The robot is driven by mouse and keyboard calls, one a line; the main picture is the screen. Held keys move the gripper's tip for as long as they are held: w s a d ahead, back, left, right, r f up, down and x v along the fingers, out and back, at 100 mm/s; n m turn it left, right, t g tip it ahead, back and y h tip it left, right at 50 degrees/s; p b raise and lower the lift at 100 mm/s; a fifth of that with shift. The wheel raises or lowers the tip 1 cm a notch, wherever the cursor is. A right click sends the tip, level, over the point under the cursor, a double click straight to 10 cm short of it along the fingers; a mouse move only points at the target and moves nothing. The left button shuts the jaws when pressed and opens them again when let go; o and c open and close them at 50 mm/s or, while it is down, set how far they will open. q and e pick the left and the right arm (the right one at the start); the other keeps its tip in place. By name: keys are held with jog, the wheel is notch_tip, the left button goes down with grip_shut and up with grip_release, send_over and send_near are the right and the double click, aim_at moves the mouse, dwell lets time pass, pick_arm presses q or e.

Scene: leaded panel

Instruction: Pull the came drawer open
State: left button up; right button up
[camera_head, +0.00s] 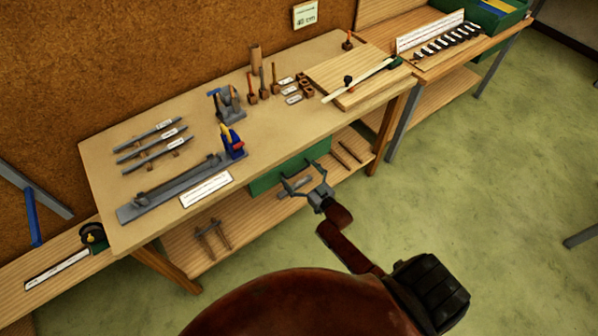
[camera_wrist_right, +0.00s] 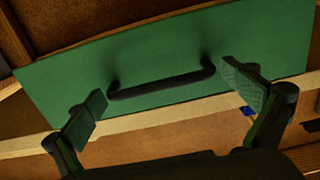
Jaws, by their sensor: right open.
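The came drawer is the green box front (camera_head: 268,178) under the bench top, and its front fills the upper part of the right wrist view (camera_wrist_right: 60,84). A dark bar handle (camera_wrist_right: 160,84) runs across that front. My right gripper (camera_head: 297,185) is in front of the drawer, below the bench edge. In the right wrist view its two open fingers (camera_wrist_right: 168,100) stand either side of the handle, one near each end, with nothing visibly held. I cannot tell whether the fingers touch the handle. The drawer looks flush under the bench. My left gripper is out of sight.
The workbench (camera_head: 110,190) carries lead strips, a long grey tool with a blue part (camera_head: 232,142), small tools and a board (camera_head: 335,68). A lower shelf (camera_head: 262,212) runs beneath. A second bench (camera_head: 440,66) stands at the back right.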

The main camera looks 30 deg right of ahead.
jog(key=c, duration=1.3)
jog(key=shift+d, duration=0.1)
jog(key=shift+c, duration=0.3)
